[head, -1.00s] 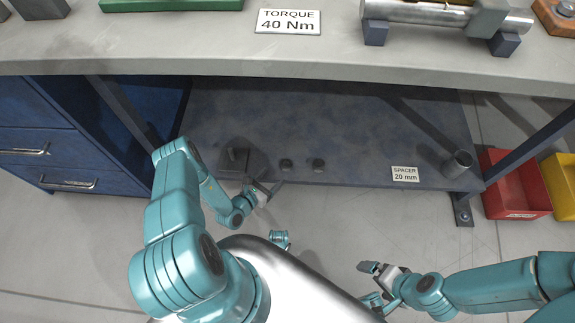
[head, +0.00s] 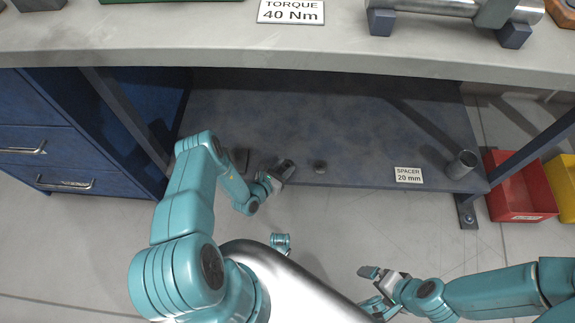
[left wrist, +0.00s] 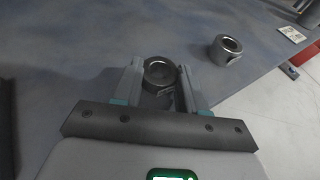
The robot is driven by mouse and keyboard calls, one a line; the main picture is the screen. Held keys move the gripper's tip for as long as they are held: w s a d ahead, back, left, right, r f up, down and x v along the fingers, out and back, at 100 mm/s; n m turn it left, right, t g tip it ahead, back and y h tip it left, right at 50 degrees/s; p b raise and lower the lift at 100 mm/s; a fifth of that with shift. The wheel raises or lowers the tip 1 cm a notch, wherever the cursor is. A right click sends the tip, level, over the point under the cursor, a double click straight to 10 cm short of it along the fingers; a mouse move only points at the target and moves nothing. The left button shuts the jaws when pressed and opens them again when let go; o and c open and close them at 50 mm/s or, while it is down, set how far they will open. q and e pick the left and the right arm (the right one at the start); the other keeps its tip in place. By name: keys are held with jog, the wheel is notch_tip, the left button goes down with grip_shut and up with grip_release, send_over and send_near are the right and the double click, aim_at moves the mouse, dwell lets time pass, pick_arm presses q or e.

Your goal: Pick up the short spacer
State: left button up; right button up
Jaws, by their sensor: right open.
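Two small dark ring-shaped spacers sit on the lower shelf. One spacer (left wrist: 160,72) stands between the fingers of my left gripper (left wrist: 161,85) in the left wrist view. The gripper looks open around it, with no clear grip. In the head view, my left gripper (head: 282,172) partly hides this spacer. The other spacer (head: 320,167) is just to its right, and shows in the left wrist view (left wrist: 226,48) at upper right. I cannot tell which ring is shorter. My right gripper (head: 370,286) is open and empty, in front of the shelf.
A taller metal cylinder (head: 461,164) stands at the shelf's right end, near a "SPACER 20 mm" label (head: 408,175). A dark block (head: 239,160) is left of my left gripper. The workbench top (head: 200,42) overhangs the shelf (head: 370,130). A red bin (head: 520,190) is at right.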

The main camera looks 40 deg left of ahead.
pick_arm(q)
jog(key=shift+c, duration=0.6)
jog(key=shift+r, duration=0.1)
